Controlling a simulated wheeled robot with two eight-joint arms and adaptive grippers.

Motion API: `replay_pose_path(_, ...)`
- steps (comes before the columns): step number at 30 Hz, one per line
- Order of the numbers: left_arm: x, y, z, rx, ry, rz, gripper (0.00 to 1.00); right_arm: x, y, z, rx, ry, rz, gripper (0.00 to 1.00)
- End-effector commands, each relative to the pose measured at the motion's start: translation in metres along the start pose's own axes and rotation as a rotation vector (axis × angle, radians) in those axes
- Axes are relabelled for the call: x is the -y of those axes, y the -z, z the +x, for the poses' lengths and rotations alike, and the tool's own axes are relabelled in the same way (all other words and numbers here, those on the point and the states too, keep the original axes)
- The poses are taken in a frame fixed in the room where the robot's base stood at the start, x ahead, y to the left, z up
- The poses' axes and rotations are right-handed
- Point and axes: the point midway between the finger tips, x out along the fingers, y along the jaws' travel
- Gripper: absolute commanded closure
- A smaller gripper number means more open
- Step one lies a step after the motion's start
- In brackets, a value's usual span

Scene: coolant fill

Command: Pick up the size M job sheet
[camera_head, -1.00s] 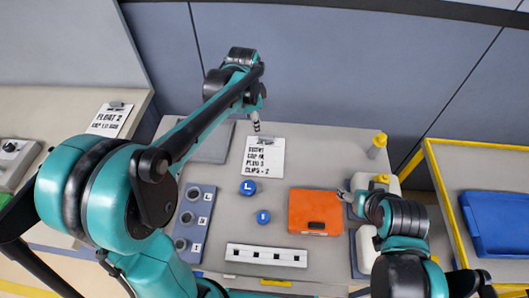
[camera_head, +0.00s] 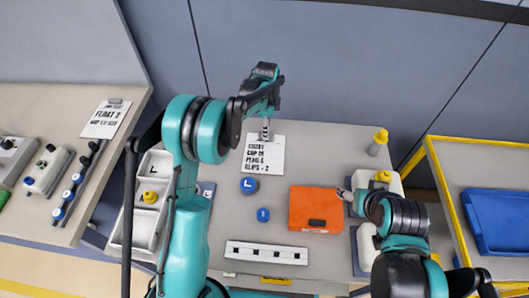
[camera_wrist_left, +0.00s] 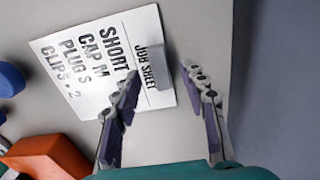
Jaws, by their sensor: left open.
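The job sheet (camera_head: 263,160) is a white page lying on the grey bench, with a grey clip block at its top edge. In the left wrist view the sheet (camera_wrist_left: 70,62) reads "JOB SHEET", "SHORT", "CAP M", "PLUG S" and "CLIPS - 2". My left gripper (camera_head: 265,137) is at the sheet's clip edge. In the left wrist view its open fingers (camera_wrist_left: 160,82) stand on either side of the clip block (camera_wrist_left: 148,70), apart from it. My right gripper (camera_head: 344,194) is by the orange case's right edge; its small fingers are unclear.
An orange case (camera_head: 316,210), blue caps (camera_head: 249,185) and a white slotted strip (camera_head: 266,253) lie nearer on the bench. A yellow-topped post (camera_head: 378,142) stands right of the sheet. Another sheet (camera_head: 105,119), reading "FLOAT 2", lies on the left table. A blue bin (camera_head: 500,222) is far right.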

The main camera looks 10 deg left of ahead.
Motion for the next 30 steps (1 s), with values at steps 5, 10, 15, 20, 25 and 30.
replay_pose_path(5,0.0,0.0,0.021,0.0,0.0,-0.001,0.57,0.0,-0.004,0.006,0.0,0.0,0.0,0.33)
replay_pose_path(10,0.0,0.0,0.02,0.0,0.0,-0.001,0.57,0.0,-0.004,0.005,0.0,0.0,0.0,0.33)
replay_pose_path(15,0.0,0.0,0.019,0.0,0.0,-0.001,0.99,0.0,-0.004,0.005,0.0,0.0,0.0,0.33)
replay_pose_path(20,0.0,0.0,0.019,0.0,0.0,-0.001,1.0,0.0,-0.004,0.005,0.0,0.0,0.0,0.33)
replay_pose_path(25,0.0,0.0,0.019,0.0,0.001,-0.001,1.0,0.0,-0.004,0.005,0.0,0.0,0.0,0.33)
replay_pose_path(30,0.0,0.0,0.01,0.0,0.001,-0.001,1.0,0.0,-0.002,0.002,0.0,0.0,0.0,0.33)
